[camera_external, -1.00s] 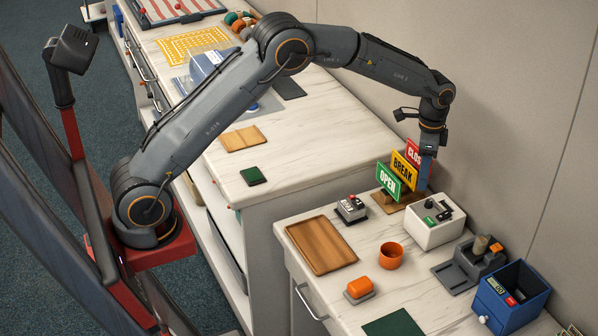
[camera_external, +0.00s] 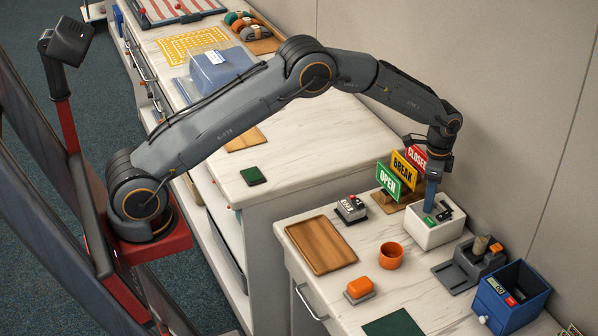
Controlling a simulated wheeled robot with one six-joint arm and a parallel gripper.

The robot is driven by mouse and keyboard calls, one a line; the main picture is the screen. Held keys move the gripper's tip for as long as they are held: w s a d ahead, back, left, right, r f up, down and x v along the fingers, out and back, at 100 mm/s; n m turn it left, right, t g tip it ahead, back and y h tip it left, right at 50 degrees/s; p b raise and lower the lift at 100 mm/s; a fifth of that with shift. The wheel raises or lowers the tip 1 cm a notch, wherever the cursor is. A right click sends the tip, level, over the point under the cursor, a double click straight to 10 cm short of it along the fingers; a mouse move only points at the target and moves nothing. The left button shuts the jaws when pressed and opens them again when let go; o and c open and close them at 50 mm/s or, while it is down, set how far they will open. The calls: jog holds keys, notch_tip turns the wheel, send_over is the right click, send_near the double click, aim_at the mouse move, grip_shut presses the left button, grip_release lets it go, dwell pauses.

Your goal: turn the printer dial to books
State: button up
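A white box (camera_external: 434,237) stands at the back of the near counter, with a small green part and a dark part on its top. It looks like the printer, but I cannot read any marking or make out where the dial points. My gripper (camera_external: 429,207) points down with its blue-grey fingers over the left part of the box's top, close to the green part. Whether it touches the box is unclear. The fingers look close together, but their gap is not visible from here. The fingers hide part of the box's top.
OPEN (camera_external: 388,181), BREAK (camera_external: 404,170) and CLOSED (camera_external: 416,158) signs stand just behind-left of the box. A stamp (camera_external: 351,209), an orange cup (camera_external: 390,256), a wooden tray (camera_external: 320,246), a grey device (camera_external: 468,266) and a blue bin (camera_external: 510,298) surround it.

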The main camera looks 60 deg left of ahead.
grip_shut()
jog(key=shift+n+b, duration=0.35)
jog(key=shift+n, duration=0.05)
jog(key=n+b, duration=0.2)
jog(key=n, duration=0.1)
jog(key=shift+f+n, duration=0.1)
jog(key=shift+n, duration=0.3)
jog(key=n+b, duration=0.2)
jog(key=n, duration=0.3)
dwell(0.5)
